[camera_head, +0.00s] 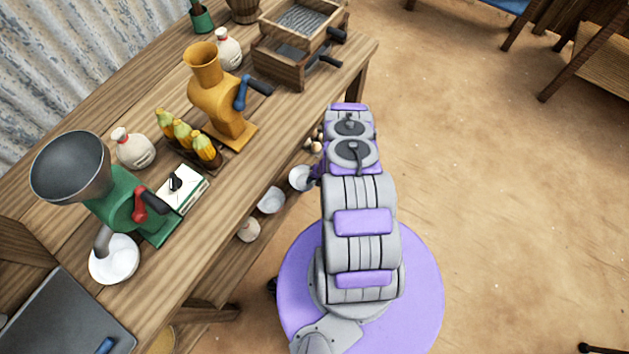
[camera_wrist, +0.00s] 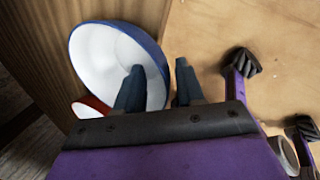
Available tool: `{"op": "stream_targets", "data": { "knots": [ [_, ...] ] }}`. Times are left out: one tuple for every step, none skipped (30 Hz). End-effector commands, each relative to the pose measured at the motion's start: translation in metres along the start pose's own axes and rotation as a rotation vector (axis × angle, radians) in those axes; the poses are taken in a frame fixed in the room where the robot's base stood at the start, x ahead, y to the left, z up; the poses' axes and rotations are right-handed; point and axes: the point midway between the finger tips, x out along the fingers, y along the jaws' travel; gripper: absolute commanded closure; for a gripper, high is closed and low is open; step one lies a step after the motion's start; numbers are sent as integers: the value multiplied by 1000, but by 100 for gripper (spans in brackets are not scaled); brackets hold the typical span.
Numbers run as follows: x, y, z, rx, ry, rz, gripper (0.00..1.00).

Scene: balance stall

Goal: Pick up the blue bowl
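The blue bowl (camera_wrist: 100,55) is white inside with a blue rim and outside, and shows at the left of the wrist view. My gripper (camera_wrist: 160,66) is open there. Its left finger is in front of the bowl's white inside, and its right finger is just beyond the rim on the outer side. The rim passes through the gap, and I cannot tell whether either finger touches it. In the head view, a pale bowl (camera_head: 300,178) lies beside the end of my arm, at the lower shelf; its rim colour is hard to see there.
A red-rimmed bowl (camera_wrist: 88,109) is beside the blue one, partly hidden by my gripper. The lower shelf also holds another pale bowl (camera_head: 271,200) and a small sack (camera_head: 248,230). The wooden table (camera_head: 225,190) overhangs the shelf. Open floor (camera_head: 490,200) is to the right.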

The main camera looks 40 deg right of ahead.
Motion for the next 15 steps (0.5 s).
{"op": "stream_targets", "data": {
  "knots": [
    [-3, 0, 0, 0, -1, 0, 62],
    [-6, 0, 1, 1, -1, 0, 62],
    [-10, 1, 1, 0, -1, 0, 62],
    [-15, 1, 2, -1, -2, 0, 62],
    [-20, 1, 2, -1, -3, 0, 62],
    [-27, 2, 2, 0, -3, -1, 62],
    [-33, 2, 2, 0, -3, 0, 62],
    [-39, 1, 1, 2, -2, -1, 62],
    [-47, 2, 0, 1, -1, -2, 62],
    [-54, 2, 0, 2, -1, -1, 62],
    [-61, 2, 1, 2, -3, -1, 62],
    [-69, 3, 2, 1, -5, -1, 62],
    [-75, 3, 2, 0, -4, -2, 62],
    [-80, 3, 1, 0, -3, -2, 62],
    [-88, 3, 0, 2, -2, -1, 62]
  ]
}}
